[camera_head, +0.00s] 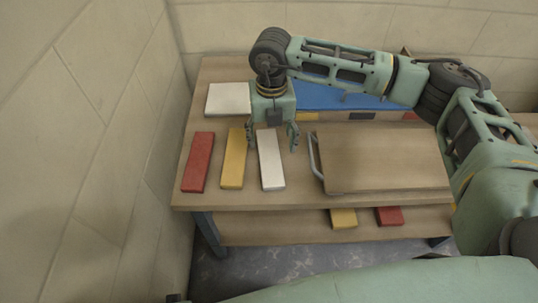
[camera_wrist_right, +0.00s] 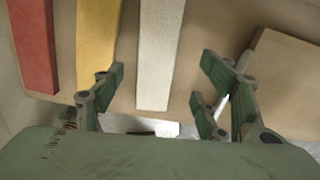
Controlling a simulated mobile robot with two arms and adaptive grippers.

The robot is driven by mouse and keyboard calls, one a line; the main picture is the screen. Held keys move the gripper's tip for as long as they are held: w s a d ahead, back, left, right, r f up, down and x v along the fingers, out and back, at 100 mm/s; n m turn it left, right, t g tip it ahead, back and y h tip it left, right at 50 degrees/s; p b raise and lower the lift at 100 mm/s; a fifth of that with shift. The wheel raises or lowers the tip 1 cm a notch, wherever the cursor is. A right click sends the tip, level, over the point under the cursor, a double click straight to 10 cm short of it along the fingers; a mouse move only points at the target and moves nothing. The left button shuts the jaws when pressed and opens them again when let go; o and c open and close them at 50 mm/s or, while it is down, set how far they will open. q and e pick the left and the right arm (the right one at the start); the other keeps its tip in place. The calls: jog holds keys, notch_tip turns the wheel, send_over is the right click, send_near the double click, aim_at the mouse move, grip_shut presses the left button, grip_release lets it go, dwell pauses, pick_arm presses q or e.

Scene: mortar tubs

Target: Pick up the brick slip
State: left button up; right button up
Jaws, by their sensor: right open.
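Three long brick slips lie side by side on the left of the wooden table: a red one (camera_head: 197,162), a yellow one (camera_head: 234,160) and a white one (camera_head: 271,165). My right gripper (camera_head: 270,147) points down over the far part of the white slip, fingers open to either side. In the right wrist view, the white slip (camera_wrist_right: 159,50) lies between the open fingers (camera_wrist_right: 160,82), with a gap on each side. The yellow slip (camera_wrist_right: 98,45) is close by the left finger, and the red slip (camera_wrist_right: 35,45) is further left. My left gripper is not seen.
A wooden board (camera_head: 390,160) with a metal handle (camera_head: 315,163) lies right of the white slip. A white square block (camera_head: 228,99) and a blue surface (camera_head: 330,97) are behind. Yellow (camera_head: 343,217) and red (camera_head: 389,215) pieces lie on the lower shelf. A wall stands left.

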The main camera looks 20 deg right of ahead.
aim_at(269, 155)
jog(key=f, duration=0.6)
jog(key=shift+s+a+f, duration=0.1)
jog(key=shift+a, duration=0.1)
jog(key=shift+c, duration=0.5)
jog(key=c, duration=1.5)
